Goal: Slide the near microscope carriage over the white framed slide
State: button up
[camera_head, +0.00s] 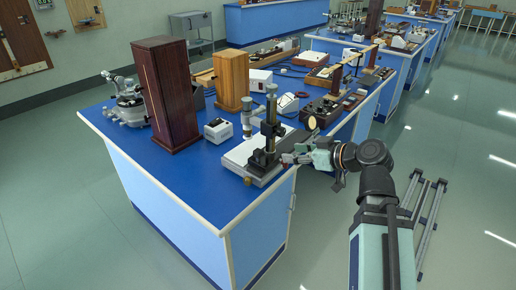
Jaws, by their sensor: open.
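The near microscope carriage (268,138) is a dark upright post with a light-coloured tube, on a low grey base at the near right corner of the blue bench. A white flat plate (240,152) lies beside it on the left; I cannot tell whether this is the white framed slide or a board under it. My gripper (287,158) is open at the bench's right edge, just right of the carriage's lower part. Whether its fingers touch the carriage is too small to tell. Nothing shows held between them.
A tall dark wooden box (166,95) and a lighter wooden box (231,80) stand behind on the left. A small white box (218,130) sits left of the plate. Other instruments and cables crowd the bench behind. The bench's near left top (170,175) is clear.

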aim_at(259, 151)
jog(key=p+x, duration=1.5)
jog(key=shift+s+f, duration=0.1)
jog(key=shift+f, duration=0.05)
dwell(0.3)
grip_shut()
